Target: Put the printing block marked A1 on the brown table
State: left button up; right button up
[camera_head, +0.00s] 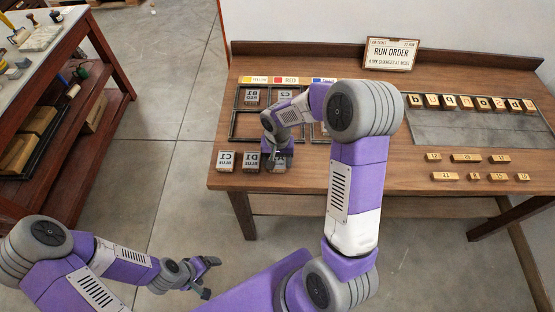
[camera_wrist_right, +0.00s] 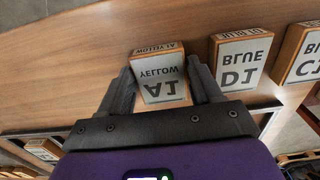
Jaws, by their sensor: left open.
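The printing block marked A1 YELLOW (camera_wrist_right: 160,82) has a pale top and wooden sides. In the right wrist view it sits between the fingers of my right gripper (camera_wrist_right: 160,85). The fingers lie close along both sides; I cannot tell whether they press on it. In the head view my right gripper (camera_head: 278,162) is low at the front left of the brown table (camera_head: 325,176) and mostly hides the block. My left gripper (camera_head: 206,277) is open and empty over the floor, left of that table.
Blocks D1 (camera_head: 250,161) and C1 (camera_head: 226,160) stand beside A1. A divided frame (camera_head: 233,122) with blocks lies behind. Wooden type pieces and a grey plate (camera_head: 470,130) are at right. A sign (camera_head: 390,54) stands at the back. A red-brown bench (camera_head: 60,62) is at left.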

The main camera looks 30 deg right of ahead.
aim_at(278, 163)
jog(key=o, duration=0.3)
jog(key=shift+r+p, duration=0.3)
jog(key=shift+r, duration=0.05)
notch_tip(278, 163, up, 12)
jog(key=p, duration=0.2)
jog(key=shift+f+p, duration=0.15)
jog(key=shift+p, duration=0.15)
